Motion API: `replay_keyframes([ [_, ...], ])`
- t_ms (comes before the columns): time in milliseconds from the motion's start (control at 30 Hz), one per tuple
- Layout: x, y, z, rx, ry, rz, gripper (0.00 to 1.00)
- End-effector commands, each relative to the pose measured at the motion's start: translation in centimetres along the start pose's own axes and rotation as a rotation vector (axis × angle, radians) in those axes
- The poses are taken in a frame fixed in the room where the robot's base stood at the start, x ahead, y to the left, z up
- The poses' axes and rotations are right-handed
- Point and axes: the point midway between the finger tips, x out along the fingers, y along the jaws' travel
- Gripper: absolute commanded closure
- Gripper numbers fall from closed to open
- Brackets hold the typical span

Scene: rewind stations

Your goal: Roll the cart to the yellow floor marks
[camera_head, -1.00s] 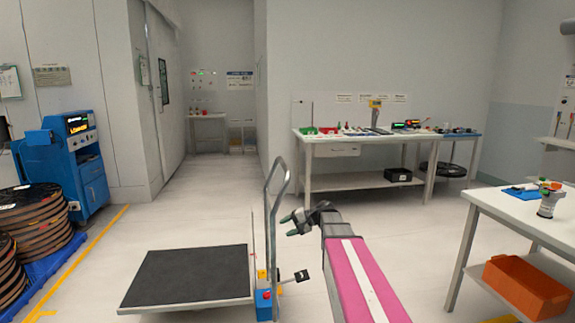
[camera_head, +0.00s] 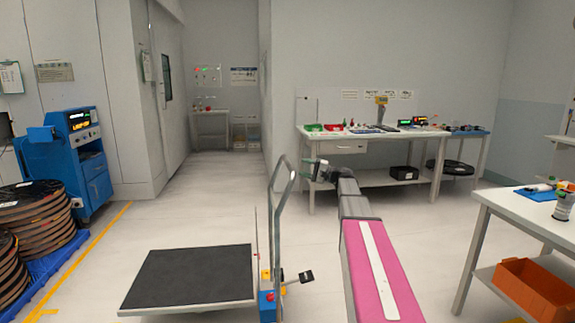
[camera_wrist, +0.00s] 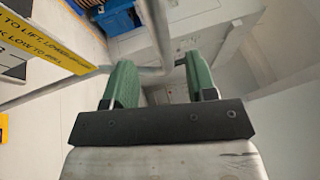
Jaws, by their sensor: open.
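The cart (camera_head: 188,277) has a flat bed with a dark mat and stands at the lower middle of the head view. Its grey hoop handle (camera_head: 291,195) rises at its right end, above a blue block with red and yellow parts (camera_head: 267,300). My gripper (camera_head: 313,168) is open just right of the handle's upper part. In the wrist view, the handle tube (camera_wrist: 157,32) shows ahead of the open green fingers (camera_wrist: 163,80); I cannot tell whether it is between them. Yellow floor marks (camera_head: 92,250) run along the left, with a short piece at the bottom left (camera_head: 47,312).
Stacked reels (camera_head: 38,220) and a blue machine (camera_head: 78,160) stand at the left. A workbench (camera_head: 360,147) stands at the back, and a table (camera_head: 520,208) with an orange bin (camera_head: 535,288) at the right. The floor (camera_head: 190,215) behind the cart is clear.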

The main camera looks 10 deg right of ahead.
Motion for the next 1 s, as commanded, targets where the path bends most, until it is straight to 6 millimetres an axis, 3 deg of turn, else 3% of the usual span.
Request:
replay_keyframes([
  [200,4.1,0.0,-0.1,-0.001,0.000,0.001,0.48],
  [400,6.8,0.0,-0.1,-0.002,0.001,0.001,0.48],
  [600,8.0,0.0,0.0,-0.002,0.001,0.001,0.48],
  [867,8.1,0.0,0.0,-0.002,0.002,0.001,0.48],
  [900,8.1,0.0,0.0,-0.002,0.002,0.001,0.52],
  [1000,8.1,0.0,0.0,-0.002,0.002,0.001,0.84],
])
